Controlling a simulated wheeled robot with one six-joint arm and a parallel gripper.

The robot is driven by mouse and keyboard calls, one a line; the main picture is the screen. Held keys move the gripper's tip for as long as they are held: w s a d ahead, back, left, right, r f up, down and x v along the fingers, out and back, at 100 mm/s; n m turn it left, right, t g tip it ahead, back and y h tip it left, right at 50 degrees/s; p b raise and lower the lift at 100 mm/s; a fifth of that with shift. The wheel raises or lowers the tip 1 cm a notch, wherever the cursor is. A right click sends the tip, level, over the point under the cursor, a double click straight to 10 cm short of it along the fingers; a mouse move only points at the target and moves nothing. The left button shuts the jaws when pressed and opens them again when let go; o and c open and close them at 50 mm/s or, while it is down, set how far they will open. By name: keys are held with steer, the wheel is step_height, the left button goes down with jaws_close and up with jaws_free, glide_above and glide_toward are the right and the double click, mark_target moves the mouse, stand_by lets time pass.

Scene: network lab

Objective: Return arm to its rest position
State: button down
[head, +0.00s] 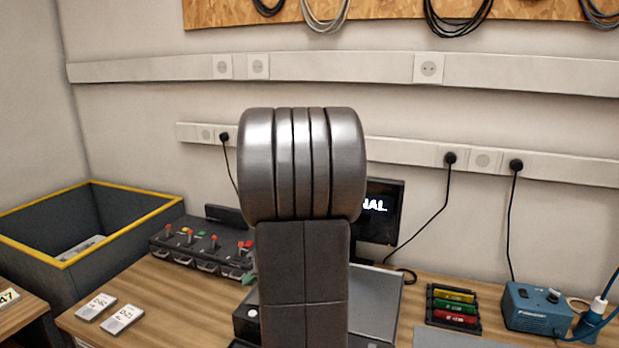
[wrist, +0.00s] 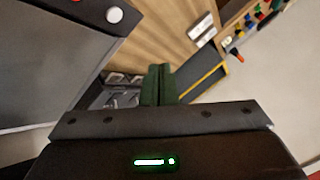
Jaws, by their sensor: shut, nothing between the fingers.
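My arm (head: 302,230) stands folded upright in the middle of the head view and hides part of the bench behind it. My gripper (wrist: 159,84) shows in the wrist view as two dark green fingers pressed together, with nothing between them. It is above the wooden bench (wrist: 165,35) and apart from the things there. In the head view the arm hides most of the gripper.
A dark bin with a yellow rim (head: 125,230) stands at left. A switch panel (head: 200,248), two white labelled blocks (head: 122,319), a monitor (head: 384,205), a rack of coloured modules (head: 453,306) and a blue device (head: 536,308) are on the bench. Cables hang at right.

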steer(key=shift+r, duration=0.75)
steer(key=shift+f, duration=0.15)
step_height(320, 180, down, 5)
steer(key=b, duration=0.2)
steer(key=shift+b, duration=0.4)
steer(key=shift+w+f+b, duration=0.1)
steer(key=shift+f+b, duration=0.1)
steer(key=shift+b, duration=1.05)
steer(key=shift+r, duration=0.75)
steer(key=shift+f, duration=0.35)
steer(key=p, duration=0.3)
steer(key=shift+r, duration=0.1)
